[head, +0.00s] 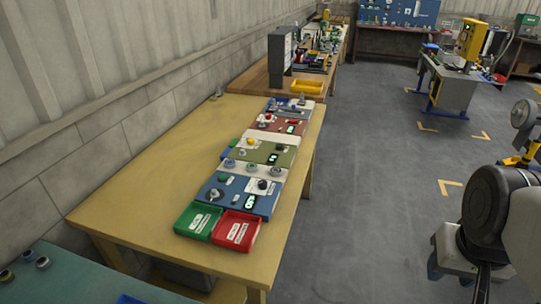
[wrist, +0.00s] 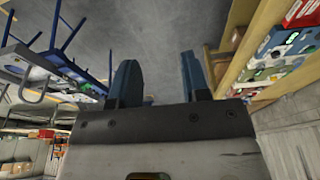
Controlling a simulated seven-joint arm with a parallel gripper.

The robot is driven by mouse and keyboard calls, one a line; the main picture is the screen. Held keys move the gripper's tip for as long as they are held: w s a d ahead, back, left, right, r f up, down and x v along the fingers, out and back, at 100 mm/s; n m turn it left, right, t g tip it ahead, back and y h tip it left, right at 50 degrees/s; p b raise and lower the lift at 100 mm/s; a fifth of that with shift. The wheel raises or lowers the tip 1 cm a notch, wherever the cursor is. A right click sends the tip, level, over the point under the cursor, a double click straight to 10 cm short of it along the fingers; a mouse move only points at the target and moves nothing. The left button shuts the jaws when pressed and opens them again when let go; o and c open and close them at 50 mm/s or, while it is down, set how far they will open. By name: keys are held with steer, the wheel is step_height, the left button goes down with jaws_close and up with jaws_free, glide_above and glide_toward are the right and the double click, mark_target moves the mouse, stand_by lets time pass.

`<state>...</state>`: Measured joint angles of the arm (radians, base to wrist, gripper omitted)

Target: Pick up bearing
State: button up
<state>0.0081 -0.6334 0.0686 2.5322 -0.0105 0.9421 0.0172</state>
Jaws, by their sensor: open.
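My gripper (wrist: 159,62) shows in the wrist view with its two blue fingers apart and nothing between them. It hangs over the grey floor, away from the tables. In the head view my arm is at the right edge and its fingers cannot be made out. Small ring-like parts (head: 42,263) lie on the teal table (head: 75,282) at the lower left. Small round parts (head: 229,163) also sit on the row of coloured panels (head: 210,208) on the yellow table. I cannot tell which of these is the bearing.
A green tray (head: 196,221) and a red tray (head: 237,231) stand at the near end of the panels on the yellow table (head: 130,185). A yellow tray (head: 307,86) lies farther back. The wall runs along the left. Open floor (head: 370,190) lies right of the tables.

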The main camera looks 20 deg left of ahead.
steer(key=o, duration=0.8)
steer(key=w+a+r+m, duration=0.2)
steer(key=w+a, duration=0.2)
steer(key=w, duration=0.6)
steer(key=w+a+r+m, duration=0.2)
steer(key=w+a, duration=0.2)
steer(key=w, duration=0.5)
steer(key=w+a+f+m+g, duration=0.15)
steer(key=w+a+m, duration=0.25)
steer(key=w+a, duration=1)
steer(key=w+a+f+m, duration=0.2)
steer(key=w+a+f, duration=0.3)
steer(key=w+a, duration=0.2)
steer(key=w+a+f+m, duration=0.2)
steer(key=w+a+f, duration=0.3)
steer(key=w+a, duration=0.3)
steer(key=w+a+f+m, duration=0.1)
steer(key=a+f, duration=0.3)
steer(key=a, duration=0.1)
steer(key=w+a+f+m, duration=0.1)
steer(key=w+a+f, duration=0.1)
steer(key=a+f, duration=0.2)
steer(key=w+a+f+m+g, duration=0.1)
steer(key=a+f, duration=0.3)
steer(key=a, duration=0.4)
steer(key=shift+w+a+f, duration=0.15)
steer(key=shift+w+f, duration=0.05)
steer(key=shift+w, duration=0.4)
